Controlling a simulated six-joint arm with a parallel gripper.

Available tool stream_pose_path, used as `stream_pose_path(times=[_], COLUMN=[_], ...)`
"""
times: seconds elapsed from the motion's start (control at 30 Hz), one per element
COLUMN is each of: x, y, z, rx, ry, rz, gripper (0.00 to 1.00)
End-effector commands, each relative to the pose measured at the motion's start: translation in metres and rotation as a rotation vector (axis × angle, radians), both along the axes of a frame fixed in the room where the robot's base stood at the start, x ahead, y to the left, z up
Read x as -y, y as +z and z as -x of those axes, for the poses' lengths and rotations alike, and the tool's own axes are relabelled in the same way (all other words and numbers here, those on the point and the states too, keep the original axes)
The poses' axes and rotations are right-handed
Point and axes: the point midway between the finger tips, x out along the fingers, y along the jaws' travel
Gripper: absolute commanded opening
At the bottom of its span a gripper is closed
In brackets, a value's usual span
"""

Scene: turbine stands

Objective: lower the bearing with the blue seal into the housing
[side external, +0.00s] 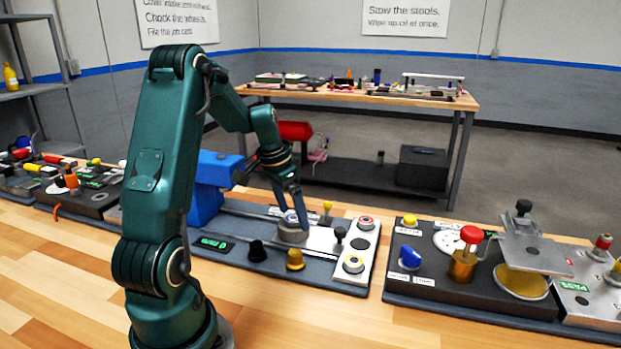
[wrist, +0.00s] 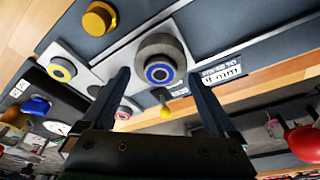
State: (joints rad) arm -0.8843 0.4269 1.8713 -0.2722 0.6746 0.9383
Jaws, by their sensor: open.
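The bearing with the blue seal (wrist: 159,73) sits at the top of the round grey housing (wrist: 160,48) in the wrist view; how deep it sits I cannot tell. In the side view the bearing (side external: 290,216) shows as a pale ring with blue, partly behind a finger, on the housing (side external: 292,236). My gripper (side external: 297,208) is down at the housing. In the wrist view its fingers (wrist: 158,76) are apart, one on either side of the bearing, with visible gaps.
A red-ringed bearing (side external: 365,222) and a yellow-ringed bearing (side external: 353,264) sit on the white plate at right. A thin yellow-topped post (side external: 327,208) and a black-topped post (side external: 340,234) stand close to the housing.

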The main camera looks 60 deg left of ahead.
Motion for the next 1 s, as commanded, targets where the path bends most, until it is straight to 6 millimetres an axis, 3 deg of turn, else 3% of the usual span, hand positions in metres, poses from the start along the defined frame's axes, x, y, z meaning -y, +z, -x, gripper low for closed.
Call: stream_pose_path(times=[0.27,1.0], x=[-0.001,0.001], y=[0.006,0.061], z=[0.001,0.015], rx=[0.002,0.003], ry=[0.000,0.001], rz=[-0.002,-0.002], gripper=[0.93,0.93])
